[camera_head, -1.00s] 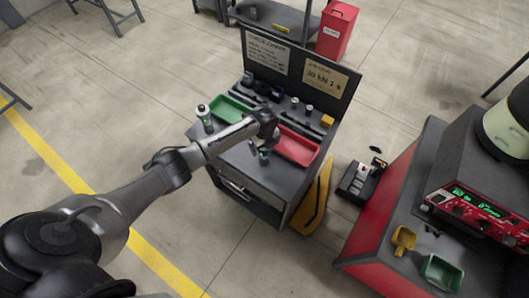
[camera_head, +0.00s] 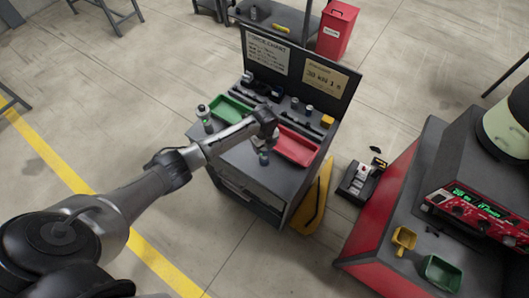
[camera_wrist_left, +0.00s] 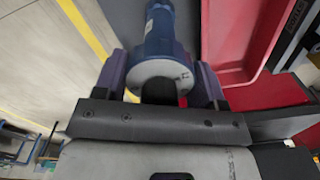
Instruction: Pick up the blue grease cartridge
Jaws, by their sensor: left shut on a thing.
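The blue grease cartridge (camera_wrist_left: 160,35) sits between the two fingers of my left gripper (camera_wrist_left: 161,72) in the left wrist view, its pale round end facing the camera. The fingers are shut on its sides. In the head view the cartridge (camera_head: 264,158) shows small below my left gripper (camera_head: 264,147), over the bare front part of the grey cart top and beside the red tray. Whether its lower end touches the cart top cannot be told. My right gripper is not in view.
The red tray (camera_head: 297,147) lies close to the right of the gripper and the green tray (camera_head: 232,108) behind it. A signboard (camera_head: 298,72) rises at the back. A red-sided bench (camera_head: 385,225) stands to the right.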

